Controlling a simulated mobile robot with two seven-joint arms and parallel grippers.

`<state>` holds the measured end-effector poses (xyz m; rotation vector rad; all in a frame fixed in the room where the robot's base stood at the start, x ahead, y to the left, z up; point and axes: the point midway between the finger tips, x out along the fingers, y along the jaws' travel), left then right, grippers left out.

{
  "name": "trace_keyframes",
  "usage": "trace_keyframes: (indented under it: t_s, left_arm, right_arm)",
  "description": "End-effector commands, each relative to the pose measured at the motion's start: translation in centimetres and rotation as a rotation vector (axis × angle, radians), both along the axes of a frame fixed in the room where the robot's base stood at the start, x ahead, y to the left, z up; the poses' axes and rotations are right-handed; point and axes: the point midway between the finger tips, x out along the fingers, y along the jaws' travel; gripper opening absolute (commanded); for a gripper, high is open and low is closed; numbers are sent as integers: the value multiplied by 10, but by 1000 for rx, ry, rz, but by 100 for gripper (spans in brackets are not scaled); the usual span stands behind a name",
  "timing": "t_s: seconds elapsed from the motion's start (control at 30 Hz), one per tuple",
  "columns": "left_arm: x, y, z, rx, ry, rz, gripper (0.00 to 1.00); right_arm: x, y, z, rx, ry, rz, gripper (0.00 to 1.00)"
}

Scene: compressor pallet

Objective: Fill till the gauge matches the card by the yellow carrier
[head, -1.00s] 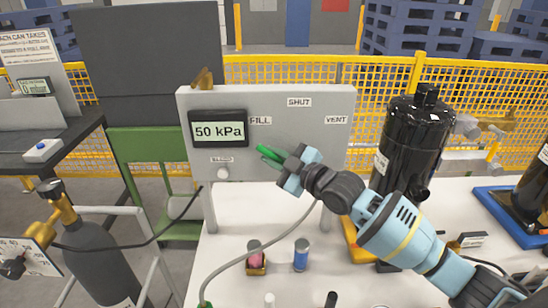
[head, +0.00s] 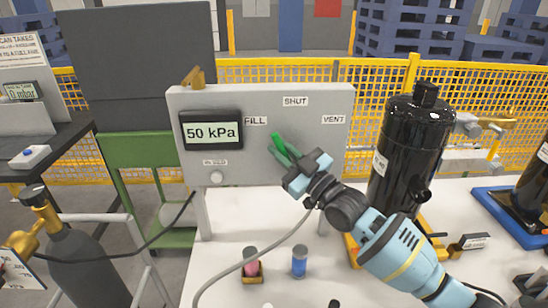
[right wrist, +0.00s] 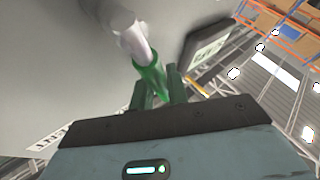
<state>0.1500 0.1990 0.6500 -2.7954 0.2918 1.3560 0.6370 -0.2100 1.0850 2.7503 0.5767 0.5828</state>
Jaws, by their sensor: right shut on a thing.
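The grey panel (head: 235,95) carries a display gauge (head: 212,131) reading 50 kPa, with labels FILL (head: 256,121), SHUT (head: 295,101) and VENT (head: 333,119). My right gripper (head: 291,157) is shut on the green valve handle (head: 279,143), which slants up and left, between the FILL and SHUT labels. The handle also shows in the right wrist view (right wrist: 152,76), between the fingers at the end of a pale stem. A small card (head: 474,241) stands by the yellow carrier (head: 352,250) under the black compressor (head: 408,150); its text is too small to read. My left gripper is out of view.
A grey gas cylinder (head: 80,265) with a brass valve stands at the left, its hose running to the panel. A pink-topped item (head: 250,265) and a blue can (head: 299,262) stand on the white table. A blue tray (head: 500,208) is at the right.

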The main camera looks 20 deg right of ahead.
Motion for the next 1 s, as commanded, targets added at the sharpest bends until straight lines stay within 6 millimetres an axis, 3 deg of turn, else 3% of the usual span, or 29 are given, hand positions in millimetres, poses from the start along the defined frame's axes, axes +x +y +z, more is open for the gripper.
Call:
trace_keyframes:
  t_s: [0.5,1.0]
  left_arm:
    - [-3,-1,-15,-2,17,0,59]
    - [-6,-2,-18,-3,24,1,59]
  right_arm:
    - [-7,-24,3,336,-93,0,0]
    - [-9,-29,6,402,-114,1,0]
